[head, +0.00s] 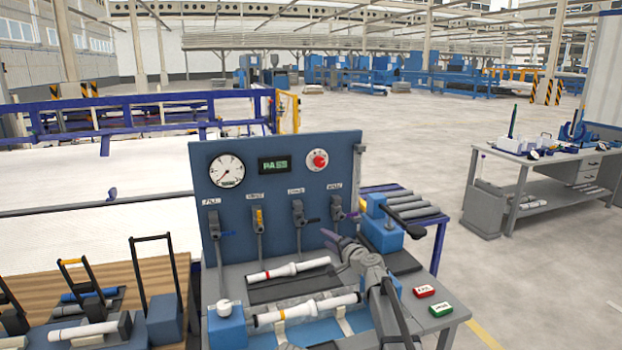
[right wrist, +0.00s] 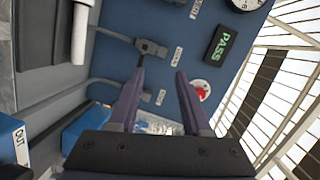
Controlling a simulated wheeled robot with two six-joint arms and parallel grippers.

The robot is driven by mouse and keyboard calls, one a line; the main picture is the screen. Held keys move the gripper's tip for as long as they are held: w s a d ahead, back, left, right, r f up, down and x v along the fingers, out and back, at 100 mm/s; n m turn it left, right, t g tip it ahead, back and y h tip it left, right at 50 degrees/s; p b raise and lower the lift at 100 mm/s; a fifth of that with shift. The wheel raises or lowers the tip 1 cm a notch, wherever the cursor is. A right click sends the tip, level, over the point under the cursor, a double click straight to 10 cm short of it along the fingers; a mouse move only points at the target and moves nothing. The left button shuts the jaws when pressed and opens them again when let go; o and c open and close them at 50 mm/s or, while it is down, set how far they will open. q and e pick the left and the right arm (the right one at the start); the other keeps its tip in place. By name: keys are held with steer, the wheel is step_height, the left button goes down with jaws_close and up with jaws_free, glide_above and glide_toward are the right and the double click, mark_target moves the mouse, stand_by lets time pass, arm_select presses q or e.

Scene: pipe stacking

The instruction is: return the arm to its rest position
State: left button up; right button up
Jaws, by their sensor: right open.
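My right arm reaches in from the bottom right in the head view. Its gripper (head: 330,240) is raised over the bench in front of the blue test panel (head: 285,165). In the right wrist view the two purple fingers (right wrist: 160,78) stand apart with nothing between them, facing the panel. A white pipe with a red band (head: 288,270) lies on a dark pad below and left of the gripper. A second white pipe with an orange band (head: 305,310) lies in the fixture nearer the front. My left gripper is not in view.
The panel carries a gauge (head: 227,171), a display (head: 274,165) reading PASS, a red knob (head: 318,159) and several valves. A blue block (head: 380,232) stands close right of my gripper. Red (head: 424,291) and green (head: 441,309) buttons lie front right. Handled racks (head: 160,300) stand left.

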steer(key=s+f+n+g+h, duration=0.1)
steer(key=s+f+n+g, duration=0.25)
steer(key=s+f, duration=0.45)
steer(key=s+f+n+g, duration=0.3)
steer(key=s+g, duration=0.1)
steer(key=s, duration=0.7)
steer(key=s+d+f+n+g+h, duration=0.1)
steer(key=s+d+f+g+h, duration=0.2)
steer(key=s, duration=0.5)
steer(key=s+d+f+n+g+h, duration=0.1)
steer(key=s+d+f+h, duration=0.1)
steer(key=s+d, duration=0.45)
steer(key=s+d+f+n+g+h, duration=0.1)
steer(key=s+d+f+g+h, duration=0.15)
steer(key=s, duration=0.65)
steer(key=s+a+n, duration=0.3)
steer(key=s+a, duration=0.2)
steer(key=a, duration=0.6)
steer(key=shift+a+f+n+g+h, duration=0.15)
steer(key=shift+a+n+g+h, duration=0.15)
steer(key=shift+a+n+h, duration=0.05)
steer(key=shift+s, duration=0.1)
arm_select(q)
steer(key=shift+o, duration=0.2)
